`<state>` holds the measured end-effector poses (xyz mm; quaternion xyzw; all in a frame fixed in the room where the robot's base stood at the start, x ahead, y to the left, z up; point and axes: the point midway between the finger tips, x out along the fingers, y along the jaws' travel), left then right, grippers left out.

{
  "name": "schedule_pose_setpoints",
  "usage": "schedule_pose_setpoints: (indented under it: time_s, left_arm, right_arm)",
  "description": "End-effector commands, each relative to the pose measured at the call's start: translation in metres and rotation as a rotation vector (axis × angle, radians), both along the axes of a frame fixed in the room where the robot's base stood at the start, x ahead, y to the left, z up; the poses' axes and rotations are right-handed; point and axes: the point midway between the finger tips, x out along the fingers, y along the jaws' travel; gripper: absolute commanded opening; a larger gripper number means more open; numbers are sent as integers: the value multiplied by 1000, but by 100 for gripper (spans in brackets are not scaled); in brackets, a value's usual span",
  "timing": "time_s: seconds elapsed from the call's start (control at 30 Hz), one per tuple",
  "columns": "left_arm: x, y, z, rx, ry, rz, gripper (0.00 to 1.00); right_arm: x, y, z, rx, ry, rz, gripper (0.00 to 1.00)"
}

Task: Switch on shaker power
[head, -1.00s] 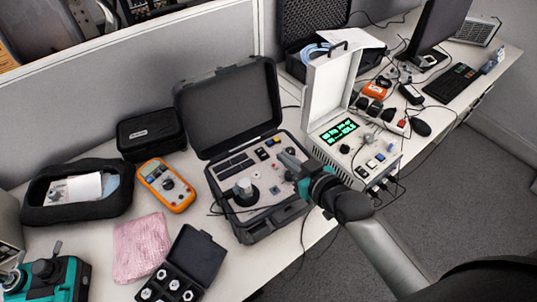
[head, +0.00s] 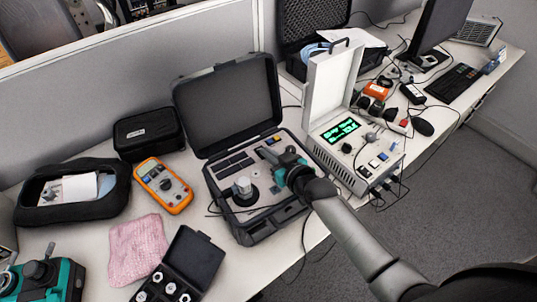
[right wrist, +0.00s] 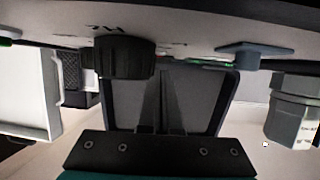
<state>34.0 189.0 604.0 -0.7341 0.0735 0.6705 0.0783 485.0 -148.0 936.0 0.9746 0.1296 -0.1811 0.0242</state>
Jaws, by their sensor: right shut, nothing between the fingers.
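The shaker case (head: 262,225) is an open black case on the desk, with a light grey control panel inside and its lid raised. A round shaker head (head: 243,187) stands on the panel's left part. My right gripper (head: 266,153) is shut and empty, low over the panel's upper right, hiding some controls there. A small yellow control (head: 266,143) shows just beyond its fingers. The power switch cannot be singled out. My left gripper is not seen.
A white instrument (head: 345,138) with a green display stands right of the case. An orange multimeter (head: 163,186), pink wrap (head: 137,248) and small open case (head: 188,262) lie left. A teal-and-black device (head: 45,278) is at lower left. Cables trail around the case.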

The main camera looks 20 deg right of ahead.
Motion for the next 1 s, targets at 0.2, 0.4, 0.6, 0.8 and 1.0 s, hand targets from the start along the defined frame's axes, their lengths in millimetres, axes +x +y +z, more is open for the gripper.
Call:
schedule_pose_setpoints:
  time_s: [0.2, 0.4, 0.6, 0.8, 1.0]
  left_arm:
    - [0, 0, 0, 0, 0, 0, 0]
    - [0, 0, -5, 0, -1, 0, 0]
    - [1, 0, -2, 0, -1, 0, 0]
    - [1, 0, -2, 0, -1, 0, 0]
    - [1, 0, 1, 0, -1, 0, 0]
  right_arm:
    - [0, 0, 0, 0, 0, 0, 0]
    - [-3, -1, -12, -4, 1, 2, 0]
    - [-7, -2, -20, -4, 11, 3, 0]
    - [-9, -1, -24, -3, 17, 3, 0]
    - [-9, -1, -22, -5, 17, 3, 0]
